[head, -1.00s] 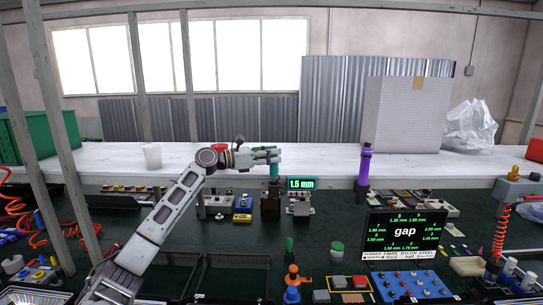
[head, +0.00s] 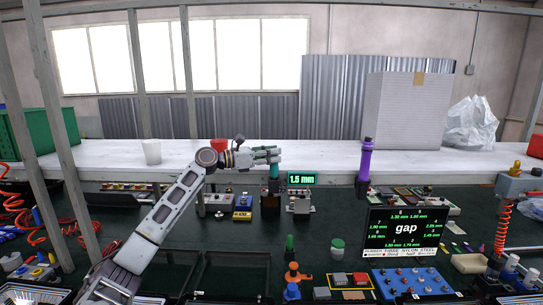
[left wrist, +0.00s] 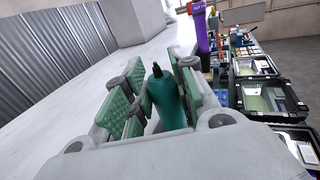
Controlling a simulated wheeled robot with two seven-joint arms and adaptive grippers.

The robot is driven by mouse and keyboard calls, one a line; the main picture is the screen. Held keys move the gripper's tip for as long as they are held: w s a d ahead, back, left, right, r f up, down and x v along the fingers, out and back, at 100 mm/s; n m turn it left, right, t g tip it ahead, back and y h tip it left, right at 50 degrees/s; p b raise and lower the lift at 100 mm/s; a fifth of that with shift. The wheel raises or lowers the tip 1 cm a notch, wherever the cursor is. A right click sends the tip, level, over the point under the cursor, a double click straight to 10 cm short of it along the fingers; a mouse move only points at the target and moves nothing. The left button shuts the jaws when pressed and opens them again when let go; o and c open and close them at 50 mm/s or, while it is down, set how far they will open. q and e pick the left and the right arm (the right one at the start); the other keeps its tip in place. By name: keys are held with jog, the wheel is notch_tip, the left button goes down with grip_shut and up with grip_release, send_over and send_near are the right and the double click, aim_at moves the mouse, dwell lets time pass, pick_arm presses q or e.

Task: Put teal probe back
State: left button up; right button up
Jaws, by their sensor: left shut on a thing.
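The teal probe (head: 274,172) is held by my left gripper (head: 268,156) and hangs down from its fingers in the head view. In the left wrist view the teal probe (left wrist: 165,98) stands between the green-padded fingers of the left gripper (left wrist: 150,100), its dark tip showing. Straight below the probe is a dark brown block-like holder (head: 270,206). The probe's lower end looks just above or at the holder's top; I cannot tell whether they touch. My right gripper is not in view.
A gauge with a "1.5 mm" display (head: 301,179) stands just right of the holder. A blue-and-yellow block (head: 243,208) is close on the left. A white cup (head: 151,151) stands on the back bench.

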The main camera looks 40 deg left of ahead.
pick_arm(q)
jog(key=shift+f, duration=0.45)
dwell(0.4)
jog(key=o, duration=1)
jog(key=shift+s, duration=0.15)
jog(key=shift+v, duration=5.9)
